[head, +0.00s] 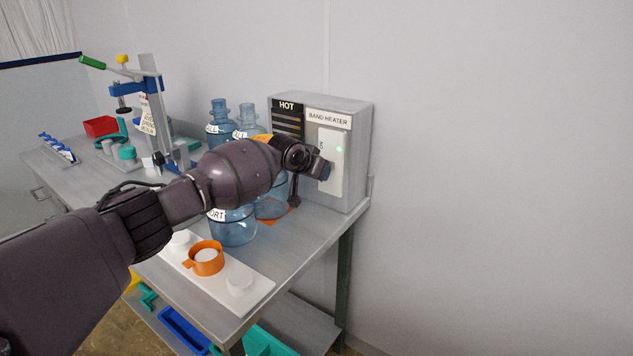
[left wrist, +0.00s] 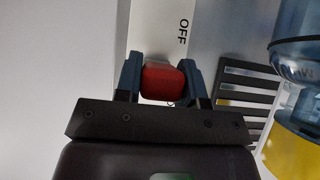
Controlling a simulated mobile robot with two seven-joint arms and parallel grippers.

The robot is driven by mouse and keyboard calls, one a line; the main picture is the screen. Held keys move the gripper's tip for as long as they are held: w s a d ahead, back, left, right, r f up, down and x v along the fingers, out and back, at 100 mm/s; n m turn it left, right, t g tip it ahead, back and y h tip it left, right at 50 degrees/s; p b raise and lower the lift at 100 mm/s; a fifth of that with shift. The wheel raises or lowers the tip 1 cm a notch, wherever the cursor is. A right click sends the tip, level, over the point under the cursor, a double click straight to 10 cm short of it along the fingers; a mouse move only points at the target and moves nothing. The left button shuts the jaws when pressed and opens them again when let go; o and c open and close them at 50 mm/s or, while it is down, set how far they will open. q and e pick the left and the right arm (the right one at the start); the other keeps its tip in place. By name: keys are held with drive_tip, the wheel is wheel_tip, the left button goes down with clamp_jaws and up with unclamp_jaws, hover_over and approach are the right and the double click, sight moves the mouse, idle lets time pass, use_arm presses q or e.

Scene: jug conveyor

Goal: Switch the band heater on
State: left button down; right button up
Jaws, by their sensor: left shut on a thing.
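The band heater box (head: 359,160) is a grey case at the back right of the bench, with a BAND HEATER label and a white switch plate (head: 337,143). My left gripper (head: 322,170) is at the lower part of this plate. In the left wrist view my left gripper (left wrist: 160,80) is shut on a red switch handle (left wrist: 161,83), with the word OFF on the plate just beyond it. In the head view the gripper hides the handle. My right gripper is not in view.
Blue clear jugs (head: 233,228) stand close left of the box, partly behind my arm. A white board (head: 222,283) with an orange ring (head: 206,259) lies at the front of the bench. A blue press (head: 138,88) stands further left. The wall right of the box is clear.

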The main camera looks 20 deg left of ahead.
use_arm(q)
drive_tip(key=g, duration=0.1)
drive_tip(key=r+g+b, duration=0.1)
drive_tip(key=shift+w+d+g+y, duration=0.1)
drive_tip(key=shift+w+g+y, duration=0.1)
drive_tip(key=shift+g+y, duration=0.15)
drive_tip(key=g+b, duration=0.1)
drive_tip(key=r+g+y+b, duration=0.1)
drive_tip(key=shift+w+b, duration=0.2)
drive_tip(key=shift+b, duration=0.1)
drive_tip(key=shift+w+d+r+g+b, duration=0.1)
drive_tip(key=shift+r+g+b, duration=0.15)
drive_tip(key=shift+g+b, duration=0.25)
drive_tip(key=shift+r+y, duration=0.15)
drive_tip(key=shift+y, duration=0.1)
drive_tip(key=shift+r, duration=0.1)
drive_tip(key=c, duration=0.7)
unclamp_jaws()
drive_tip(key=shift+r, duration=0.1)
